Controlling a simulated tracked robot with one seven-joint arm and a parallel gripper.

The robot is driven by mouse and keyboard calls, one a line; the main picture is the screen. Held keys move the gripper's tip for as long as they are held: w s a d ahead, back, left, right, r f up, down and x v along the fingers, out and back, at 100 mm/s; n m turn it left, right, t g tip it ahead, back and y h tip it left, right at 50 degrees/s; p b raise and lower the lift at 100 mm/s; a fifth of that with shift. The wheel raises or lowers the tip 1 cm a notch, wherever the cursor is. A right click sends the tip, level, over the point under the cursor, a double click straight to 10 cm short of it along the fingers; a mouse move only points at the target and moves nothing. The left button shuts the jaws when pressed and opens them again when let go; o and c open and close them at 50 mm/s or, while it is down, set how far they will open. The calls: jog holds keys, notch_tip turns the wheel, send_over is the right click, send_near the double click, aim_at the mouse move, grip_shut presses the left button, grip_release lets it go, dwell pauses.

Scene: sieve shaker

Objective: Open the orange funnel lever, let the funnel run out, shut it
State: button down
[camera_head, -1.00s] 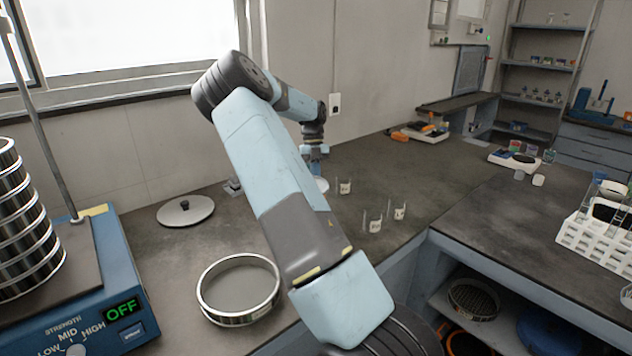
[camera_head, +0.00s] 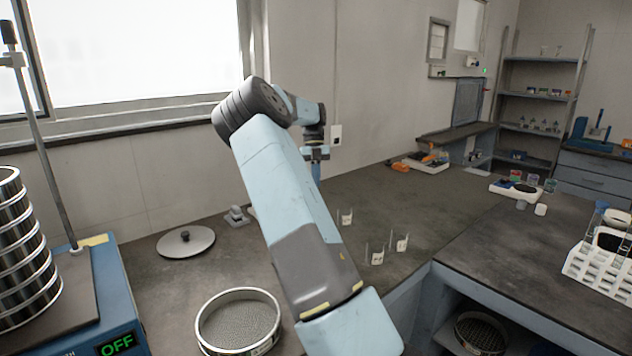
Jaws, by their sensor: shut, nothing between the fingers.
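I cannot make out the orange funnel lever or the funnel in this view; my arm covers part of the bench. My arm rises from the bottom, bends at the elbow and reaches away towards the wall. My gripper (camera_head: 316,170) is small and far off, pointing down above the back of the bench. It is shut with nothing in it. What lies directly below it is partly hidden by my upper arm.
Sieve shaker (camera_head: 80,308) reading OFF stands at left with a sieve stack (camera_head: 22,258). A lid (camera_head: 186,242), a loose sieve (camera_head: 238,320) and small grey piece (camera_head: 237,216) lie nearby. Glass beakers (camera_head: 377,258) stand right of my arm. Orange items (camera_head: 398,167) lie farther back.

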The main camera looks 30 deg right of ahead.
jog(key=s+a+r+n+t+y, duration=0.1)
jog(key=s+a+r+n+t, duration=0.1)
jog(key=s+a+r+n, duration=0.65)
jog(key=s+a+r+n+t, duration=0.2)
jog(key=s+a+r+n, duration=0.25)
jog(key=s+n, duration=0.7)
jog(key=s+a+n+t+h, duration=0.1)
jog(key=s+a+n+t, duration=0.1)
jog(key=s+a+n, duration=0.5)
jog(key=s+a+f+n+t+h, duration=0.1)
jog(key=s+a+n+t, duration=0.2)
jog(key=s+n, duration=0.9)
jog(key=a+n, duration=0.1)
jog(key=a, duration=0.2)
jog(key=shift+s+a+h, duration=0.3)
jog(key=shift+s+a, duration=0.1)
jog(key=shift+f, duration=0.1)
